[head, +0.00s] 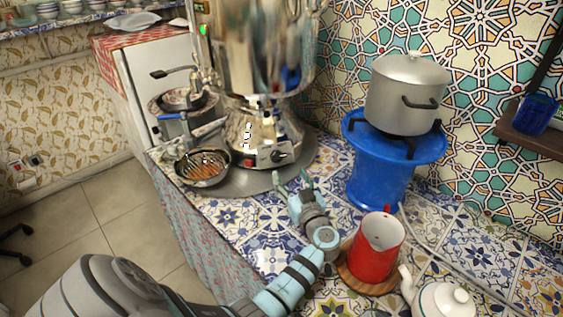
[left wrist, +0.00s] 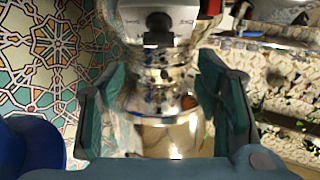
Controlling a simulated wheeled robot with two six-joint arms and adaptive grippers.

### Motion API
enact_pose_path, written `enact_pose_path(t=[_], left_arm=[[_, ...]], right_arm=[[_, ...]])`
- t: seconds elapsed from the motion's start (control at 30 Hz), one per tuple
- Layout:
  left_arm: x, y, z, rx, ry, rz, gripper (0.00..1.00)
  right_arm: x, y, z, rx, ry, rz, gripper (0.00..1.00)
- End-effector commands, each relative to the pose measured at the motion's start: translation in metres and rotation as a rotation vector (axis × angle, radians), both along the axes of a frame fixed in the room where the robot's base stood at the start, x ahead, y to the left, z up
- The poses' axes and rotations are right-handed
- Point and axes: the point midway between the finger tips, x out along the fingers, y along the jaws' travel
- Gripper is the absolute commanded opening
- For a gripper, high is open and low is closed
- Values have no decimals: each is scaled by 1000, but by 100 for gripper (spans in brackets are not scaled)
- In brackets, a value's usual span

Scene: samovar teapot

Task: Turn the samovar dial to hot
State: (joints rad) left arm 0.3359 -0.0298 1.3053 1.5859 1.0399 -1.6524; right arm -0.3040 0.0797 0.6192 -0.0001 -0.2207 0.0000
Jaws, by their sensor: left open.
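The silver samovar (head: 262,125) stands on a round metal tray (head: 235,183) at the back of the tiled counter. Its dark dial (head: 281,157) is on the small front panel of the base, right of a red switch (head: 249,163). In the left wrist view the dial (left wrist: 158,29) is a dark knob on the pale panel near the top edge. My left gripper (head: 292,180) is open and empty just in front of the dial, fingers towards it. The fingers (left wrist: 150,78) show spread, with the dial beyond them and apart. The dial's markings are too small to read. My right gripper is out of view.
A blue stand (head: 378,180) with a silver pot (head: 407,92) is to the right of the samovar. A red jug (head: 375,250) on a wooden coaster and a white teapot (head: 445,300) are near my left arm. A strainer bowl (head: 203,168) sits left of the dial.

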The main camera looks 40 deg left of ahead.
Motion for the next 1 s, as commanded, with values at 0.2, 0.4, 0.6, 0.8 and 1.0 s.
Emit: enact_pose_path(t=[0.2, 0.4, 0.6, 0.8, 1.0], left_arm=[[31, 54, -3, 3, -2, 3, 58], [45, 79, -2, 2, -1, 2, 58], [46, 82, 0, 1, -1, 3, 58], [46, 81, 0, 1, -1, 2, 36], [46, 81, 0, 0, -1, 2, 10]], right_arm=[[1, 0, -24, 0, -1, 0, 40], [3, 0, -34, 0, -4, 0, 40], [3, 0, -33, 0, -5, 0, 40], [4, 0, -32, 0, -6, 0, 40], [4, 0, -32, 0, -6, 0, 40]])
